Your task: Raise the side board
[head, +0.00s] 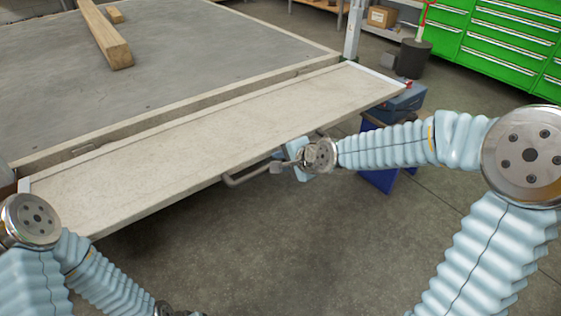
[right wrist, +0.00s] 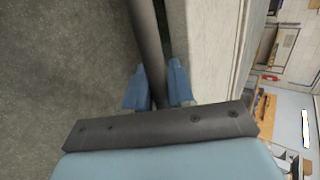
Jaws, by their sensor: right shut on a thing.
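The side board (head: 215,135) is a long pale panel along the near side of the trailer bed (head: 190,60). It is folded outward, lying roughly flat beside the bed's edge. A grey bar handle (head: 243,179) is on its outer edge. My right gripper (head: 290,158) is at that handle. In the right wrist view, the blue fingers of my right gripper (right wrist: 158,88) are shut around the dark handle bar (right wrist: 145,35), close beside the board (right wrist: 213,50). My left arm is at the lower left of the head view, and its gripper is out of the frame.
Wooden beams (head: 106,35) lie on the bed. A post (head: 353,30) stands at the board's far right end. A blue bin (head: 378,178) is on the floor beyond my right gripper. Green drawer cabinets (head: 500,40) stand at the back right. The floor in front is clear.

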